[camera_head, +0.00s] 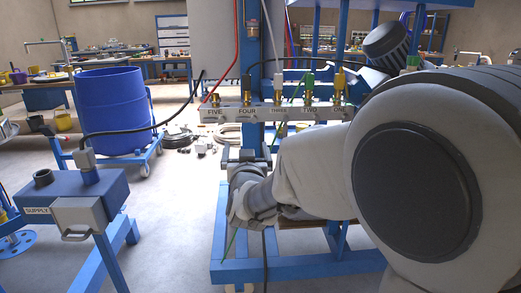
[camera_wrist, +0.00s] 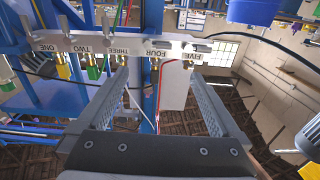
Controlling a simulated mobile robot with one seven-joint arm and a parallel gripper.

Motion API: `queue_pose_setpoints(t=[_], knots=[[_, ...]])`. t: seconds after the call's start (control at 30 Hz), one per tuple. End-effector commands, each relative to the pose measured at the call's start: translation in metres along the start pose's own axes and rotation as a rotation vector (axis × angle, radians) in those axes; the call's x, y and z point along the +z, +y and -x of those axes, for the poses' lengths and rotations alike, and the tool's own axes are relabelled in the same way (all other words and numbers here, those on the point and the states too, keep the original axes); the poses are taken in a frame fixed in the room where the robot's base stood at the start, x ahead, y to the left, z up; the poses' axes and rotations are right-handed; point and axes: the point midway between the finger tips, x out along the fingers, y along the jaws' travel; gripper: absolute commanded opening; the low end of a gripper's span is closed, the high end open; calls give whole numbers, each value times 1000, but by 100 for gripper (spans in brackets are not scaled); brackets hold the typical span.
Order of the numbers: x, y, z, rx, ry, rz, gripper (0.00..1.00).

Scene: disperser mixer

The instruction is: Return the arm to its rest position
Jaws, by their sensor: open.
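My arm reaches in from the right of the head view, and my gripper (camera_head: 247,158) is in front of the blue frame, just below the labelled manifold bar (camera_head: 280,113). In the wrist view, which is upside down, my gripper (camera_wrist: 160,85) shows two grey fingers wide apart with nothing between them. The manifold bar (camera_wrist: 175,47) lies beyond the fingertips, with labels ONE to FIVE. Brass fittings sit along it, and hoses or coloured connectors are on several of them. The fingertips look close to the bar; I cannot tell whether they touch it.
A blue SUPPLY box (camera_head: 70,200) on a blue stand is at the left, with a black hose running from it. A blue barrel (camera_head: 113,110) on a wheeled dolly stands behind. The blue frame's base (camera_head: 290,268) is below my arm. Floor between stand and frame is clear.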

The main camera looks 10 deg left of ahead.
Motion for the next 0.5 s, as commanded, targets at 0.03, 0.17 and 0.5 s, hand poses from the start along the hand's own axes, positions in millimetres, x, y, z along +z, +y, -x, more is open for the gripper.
queue_pose_setpoints(t=[0.03, 0.17, 0.5], knots=[[0, 0, 0, 0, -1, 0, 100], [-4, 9, 4, -6, -27, -9, 100], [-14, 81, 72, -55, -326, -62, 100]])
